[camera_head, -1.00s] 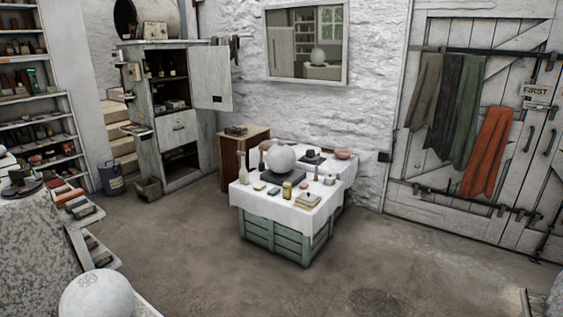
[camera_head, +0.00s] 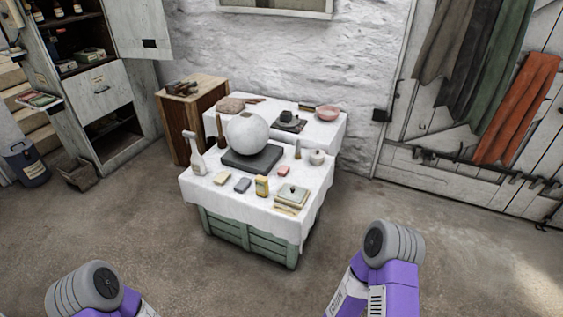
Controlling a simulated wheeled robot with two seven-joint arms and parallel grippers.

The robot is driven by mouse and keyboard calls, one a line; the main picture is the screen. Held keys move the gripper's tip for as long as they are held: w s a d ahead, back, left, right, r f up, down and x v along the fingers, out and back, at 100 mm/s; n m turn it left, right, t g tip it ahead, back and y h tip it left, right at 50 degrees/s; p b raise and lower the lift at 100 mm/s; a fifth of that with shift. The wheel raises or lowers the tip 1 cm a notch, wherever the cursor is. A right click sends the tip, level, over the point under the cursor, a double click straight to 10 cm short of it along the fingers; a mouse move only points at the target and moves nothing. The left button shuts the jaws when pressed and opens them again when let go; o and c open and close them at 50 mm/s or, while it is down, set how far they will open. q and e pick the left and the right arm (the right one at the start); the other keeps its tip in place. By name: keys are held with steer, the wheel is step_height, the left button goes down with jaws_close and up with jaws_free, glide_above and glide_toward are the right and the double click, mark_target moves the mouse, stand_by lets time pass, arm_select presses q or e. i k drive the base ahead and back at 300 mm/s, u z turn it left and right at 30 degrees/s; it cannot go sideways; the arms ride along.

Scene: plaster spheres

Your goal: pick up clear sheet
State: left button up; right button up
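I cannot make out a clear sheet for certain. A small stack of flat pieces (camera_head: 291,196) lies at the front right of the white cloth on the table (camera_head: 232,198); whether one of them is clear is too small to tell. Parts of my two purple and grey arms show at the bottom edge, one at the left and one right of centre, both apart from the table. Neither gripper is in view.
A white sphere (camera_head: 247,135) sits on a dark slab (camera_head: 251,158) on the table. A spray bottle (camera_head: 194,153), a yellow tin (camera_head: 262,186), small blocks and a lidded pot (camera_head: 317,157) stand around it. A wooden cabinet (camera_head: 192,118) stands behind left. The floor in front is clear.

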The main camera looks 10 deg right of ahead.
mark_target(294, 192)
steer(key=i, duration=2.2)
steer(key=z, duration=2.25)
